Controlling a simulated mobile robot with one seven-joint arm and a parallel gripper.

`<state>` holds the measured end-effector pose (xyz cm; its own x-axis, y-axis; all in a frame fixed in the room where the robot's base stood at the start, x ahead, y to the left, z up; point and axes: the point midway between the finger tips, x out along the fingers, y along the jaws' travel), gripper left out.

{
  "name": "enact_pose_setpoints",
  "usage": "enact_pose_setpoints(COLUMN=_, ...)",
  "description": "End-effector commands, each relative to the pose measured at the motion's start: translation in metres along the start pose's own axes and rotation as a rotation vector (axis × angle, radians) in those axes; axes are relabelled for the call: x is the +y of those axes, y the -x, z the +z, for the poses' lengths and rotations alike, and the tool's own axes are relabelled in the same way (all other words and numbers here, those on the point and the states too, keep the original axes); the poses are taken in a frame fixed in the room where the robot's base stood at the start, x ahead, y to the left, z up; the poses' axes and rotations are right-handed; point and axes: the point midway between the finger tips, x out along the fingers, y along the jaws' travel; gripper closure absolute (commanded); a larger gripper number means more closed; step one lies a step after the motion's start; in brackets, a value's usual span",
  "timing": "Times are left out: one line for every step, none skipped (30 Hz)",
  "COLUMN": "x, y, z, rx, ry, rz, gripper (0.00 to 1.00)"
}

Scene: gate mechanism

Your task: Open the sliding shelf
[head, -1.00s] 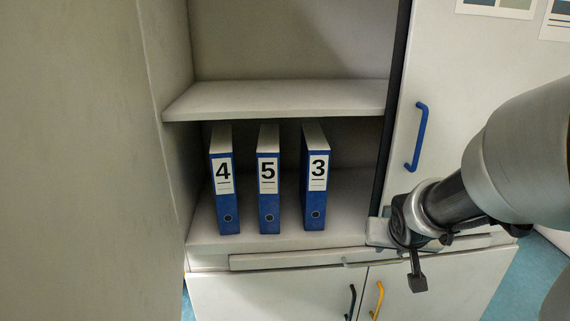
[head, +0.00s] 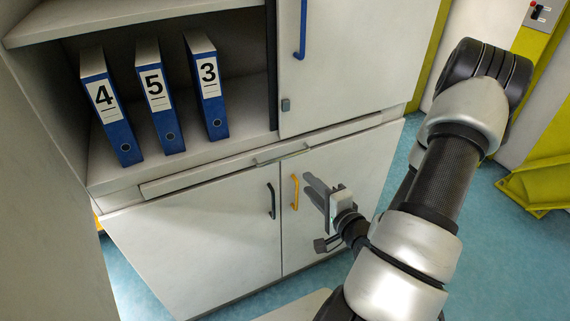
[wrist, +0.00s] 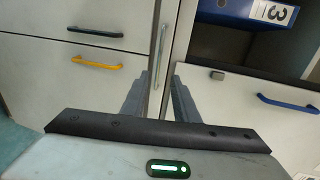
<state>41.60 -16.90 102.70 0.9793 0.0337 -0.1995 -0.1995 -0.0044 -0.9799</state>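The sliding shelf (head: 205,177) is a thin pale panel between the open compartment and the lower doors. It looks flush with the cabinet front. Its slim grey handle (head: 282,152) is at its middle; in the wrist view this handle (wrist: 160,55) runs upright between the fingers. My gripper (head: 314,187) shows in front of the lower right door, below and right of the handle in the head view. In the wrist view my gripper (wrist: 160,85) is open, with one finger on each side of the handle's line. No contact is visible.
A yellow handle (head: 295,192) and a dark handle (head: 271,201) are on the lower doors. A blue handle (head: 301,30) is on the upper door. Several blue binders (head: 163,113) stand in the compartment. Blue floor (head: 400,160) shows at the right.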

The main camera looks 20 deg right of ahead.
Motion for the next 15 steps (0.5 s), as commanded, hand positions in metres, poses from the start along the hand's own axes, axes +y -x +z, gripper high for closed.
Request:
enact_pose_setpoints(x=0.007, y=-0.009, z=0.000, rx=-0.002, ry=0.007, rz=-0.002, gripper=0.73)
enact_pose_setpoints(x=0.008, y=-0.013, z=0.001, rx=-0.003, ry=0.006, rz=-0.003, gripper=0.73)
enact_pose_setpoints(x=0.008, y=-0.019, z=0.001, rx=-0.002, ry=0.008, rz=-0.004, gripper=0.73)
enact_pose_setpoints(x=0.009, y=-0.023, z=0.001, rx=-0.002, ry=0.008, rz=-0.003, gripper=0.73)
enact_pose_setpoints(x=0.009, y=-0.027, z=0.000, rx=-0.002, ry=0.009, rz=-0.003, gripper=0.73)
enact_pose_setpoints(x=0.009, y=-0.032, z=0.000, rx=-0.002, ry=0.010, rz=-0.002, gripper=0.73)
enact_pose_setpoints(x=0.009, y=-0.036, z=0.000, rx=-0.002, ry=0.010, rz=-0.002, gripper=0.73)
enact_pose_setpoints(x=0.009, y=-0.039, z=0.000, rx=-0.002, ry=0.010, rz=-0.002, gripper=0.73)
enact_pose_setpoints(x=0.009, y=-0.044, z=0.001, rx=-0.002, ry=0.010, rz=-0.002, gripper=0.73)
enact_pose_setpoints(x=0.008, y=-0.048, z=0.001, rx=-0.002, ry=0.009, rz=-0.003, gripper=0.73)
enact_pose_setpoints(x=0.009, y=-0.050, z=0.000, rx=-0.001, ry=0.009, rz=-0.002, gripper=0.73)
enact_pose_setpoints(x=0.009, y=-0.052, z=-0.001, rx=-0.001, ry=0.010, rz=-0.003, gripper=0.73)
enact_pose_setpoints(x=0.009, y=-0.053, z=-0.001, rx=-0.002, ry=0.009, rz=-0.002, gripper=0.73)
enact_pose_setpoints(x=0.009, y=-0.055, z=-0.002, rx=-0.003, ry=0.009, rz=-0.003, gripper=0.73)
enact_pose_setpoints(x=0.008, y=-0.058, z=-0.002, rx=-0.004, ry=0.009, rz=-0.003, gripper=0.73)
